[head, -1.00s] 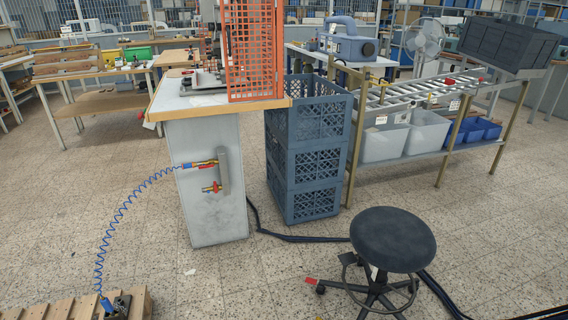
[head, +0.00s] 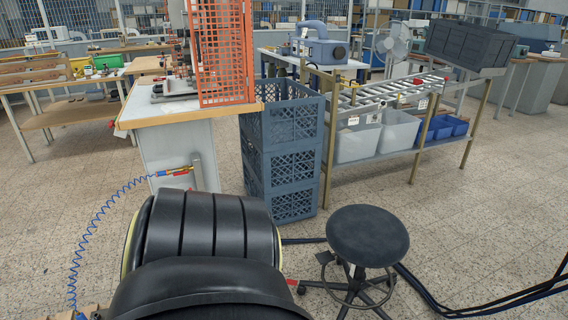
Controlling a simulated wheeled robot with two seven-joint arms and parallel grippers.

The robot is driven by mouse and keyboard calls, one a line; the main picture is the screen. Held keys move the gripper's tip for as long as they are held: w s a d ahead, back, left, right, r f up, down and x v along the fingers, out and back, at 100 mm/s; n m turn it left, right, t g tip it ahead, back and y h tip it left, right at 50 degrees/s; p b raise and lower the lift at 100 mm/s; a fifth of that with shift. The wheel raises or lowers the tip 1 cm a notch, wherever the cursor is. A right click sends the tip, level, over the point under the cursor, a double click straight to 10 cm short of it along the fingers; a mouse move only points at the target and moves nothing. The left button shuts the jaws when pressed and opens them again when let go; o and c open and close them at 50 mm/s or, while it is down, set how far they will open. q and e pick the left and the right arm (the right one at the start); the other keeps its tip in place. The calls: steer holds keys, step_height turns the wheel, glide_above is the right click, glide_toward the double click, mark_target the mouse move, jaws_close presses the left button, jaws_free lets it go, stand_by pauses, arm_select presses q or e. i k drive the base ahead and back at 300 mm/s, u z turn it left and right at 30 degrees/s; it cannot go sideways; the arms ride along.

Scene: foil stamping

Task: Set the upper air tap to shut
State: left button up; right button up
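The upper air tap (head: 177,171) sits on the front of the grey machine pedestal (head: 166,150), on a small upright metal plate (head: 197,172). It has brass and red parts, and a blue coiled hose (head: 101,215) runs from its left side down to the floor at lower left. The tap is too small to tell its handle position. A large black part of my own arm fills the lower left middle and hides the lower tap and the pedestal's lower half. Neither gripper shows in the view.
Stacked grey-blue crates (head: 283,150) stand right of the pedestal. A black round stool (head: 367,236) stands in front of them, with dark cables (head: 480,302) on the floor to its right. An orange mesh guard (head: 223,50) rises above the pedestal. Open floor lies at right.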

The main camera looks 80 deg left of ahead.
mark_target(186, 172)
steer(key=u, duration=3.35)
